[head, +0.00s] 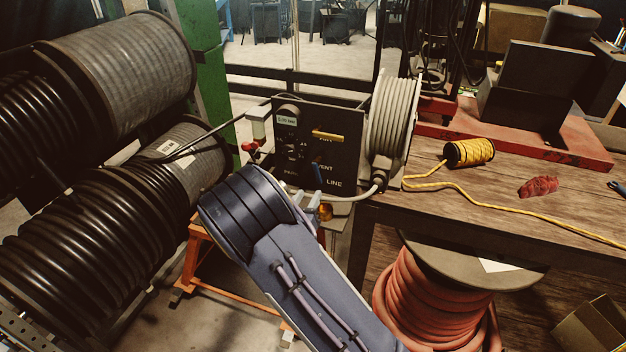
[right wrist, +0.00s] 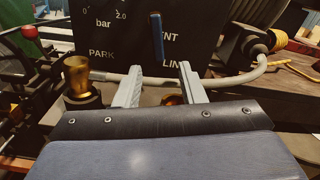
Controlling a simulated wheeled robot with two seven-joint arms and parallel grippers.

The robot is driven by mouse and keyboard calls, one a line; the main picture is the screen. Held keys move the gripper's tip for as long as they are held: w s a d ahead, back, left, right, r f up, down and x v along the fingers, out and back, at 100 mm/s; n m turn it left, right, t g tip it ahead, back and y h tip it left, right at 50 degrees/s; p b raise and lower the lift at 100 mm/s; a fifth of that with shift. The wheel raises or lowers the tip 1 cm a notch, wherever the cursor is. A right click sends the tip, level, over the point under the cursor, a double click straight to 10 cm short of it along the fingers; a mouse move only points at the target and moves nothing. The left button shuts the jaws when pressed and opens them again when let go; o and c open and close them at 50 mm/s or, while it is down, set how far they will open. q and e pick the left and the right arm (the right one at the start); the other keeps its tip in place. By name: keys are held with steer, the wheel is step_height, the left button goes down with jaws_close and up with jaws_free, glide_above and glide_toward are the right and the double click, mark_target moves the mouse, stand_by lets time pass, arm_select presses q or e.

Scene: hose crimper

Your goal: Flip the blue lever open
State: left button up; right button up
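The blue lever (head: 318,174) is on the lower part of a black panel (head: 342,150) with white lettering. In the right wrist view the lever (right wrist: 157,37) stands nearly upright, partly over the word ending in "ENT", between "PARK" and "LINE". In the head view my right gripper (head: 317,203) is partly hidden behind my forearm. My left gripper is not in view.
A brass fitting (right wrist: 77,75) stands left of my fingers. A pale hose (right wrist: 225,83) runs below the panel. A hose reel (head: 393,115) and a wooden bench (head: 450,200) are at right; large black hose reels (head: 85,235) at left.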

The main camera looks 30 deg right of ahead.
mark_target(317, 178)
steer(key=p+x, duration=0.1)
steer(key=x, duration=0.6)
steer(key=shift+w+d+p, duration=0.2)
steer(key=shift+w+p, duration=0.1)
steer(key=shift+w, duration=0.05)
steer(key=shift+c, duration=0.2)
